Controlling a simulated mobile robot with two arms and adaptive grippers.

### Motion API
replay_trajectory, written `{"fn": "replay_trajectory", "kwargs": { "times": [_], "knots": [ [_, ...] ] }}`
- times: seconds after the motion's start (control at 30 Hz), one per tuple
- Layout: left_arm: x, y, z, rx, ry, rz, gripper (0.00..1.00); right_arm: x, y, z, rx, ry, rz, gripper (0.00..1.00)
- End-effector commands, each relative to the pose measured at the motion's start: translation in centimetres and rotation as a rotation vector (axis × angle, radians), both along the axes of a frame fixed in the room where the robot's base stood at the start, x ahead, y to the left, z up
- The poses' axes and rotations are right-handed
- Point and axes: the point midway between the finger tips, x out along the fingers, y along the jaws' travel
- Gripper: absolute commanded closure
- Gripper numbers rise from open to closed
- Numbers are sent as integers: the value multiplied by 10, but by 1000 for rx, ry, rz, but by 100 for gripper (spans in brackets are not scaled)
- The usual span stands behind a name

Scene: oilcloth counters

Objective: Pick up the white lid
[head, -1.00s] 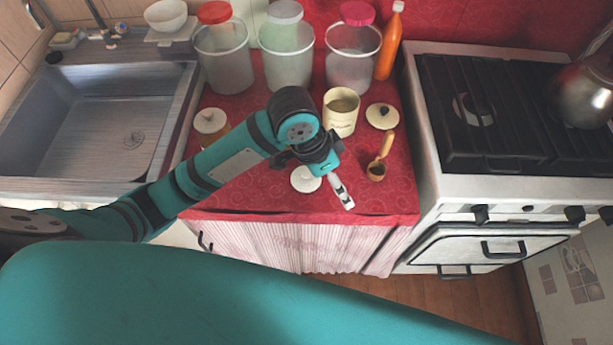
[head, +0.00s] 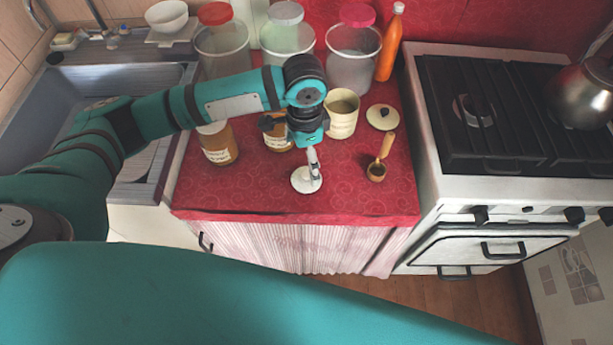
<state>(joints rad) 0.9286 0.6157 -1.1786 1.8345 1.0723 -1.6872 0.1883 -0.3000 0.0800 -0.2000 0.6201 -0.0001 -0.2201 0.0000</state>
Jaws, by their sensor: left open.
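The white lid (head: 301,183) is a small round disc lying flat on the red oilcloth near the counter's front edge. My left gripper (head: 314,168) comes down from above and its pale fingers overlap the lid's upper right part in the head view. The jaws are open, with nothing visibly held. One finger largely hides the other, and I cannot tell whether the fingertips touch the lid. My right gripper is out of view.
A cream canister (head: 342,122), a cream lid with a dark knob (head: 376,124) and a wooden scoop (head: 384,150) stand or lie to the right. Amber jars (head: 221,150) are at left, partly behind my arm. Tall containers (head: 352,66) line the back. The stove (head: 437,185) borders the right.

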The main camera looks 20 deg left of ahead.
Motion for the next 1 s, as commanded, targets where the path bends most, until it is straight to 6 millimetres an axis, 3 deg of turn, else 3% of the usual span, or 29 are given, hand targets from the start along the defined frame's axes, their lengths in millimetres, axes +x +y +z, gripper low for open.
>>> {"fn": "replay_trajectory", "kwargs": {
  "times": [0.1,0.37,0.63,0.97,1.0],
  "knots": [
    [0,0,-19,0,1,0,1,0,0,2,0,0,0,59],
    [1,-1,-38,0,0,0,1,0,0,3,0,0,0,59],
    [3,-3,-76,0,0,-1,1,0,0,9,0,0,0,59],
    [4,-3,-84,-1,-2,-2,1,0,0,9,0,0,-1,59],
    [4,-3,-84,-1,-2,-2,6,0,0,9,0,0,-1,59]
  ]
}}
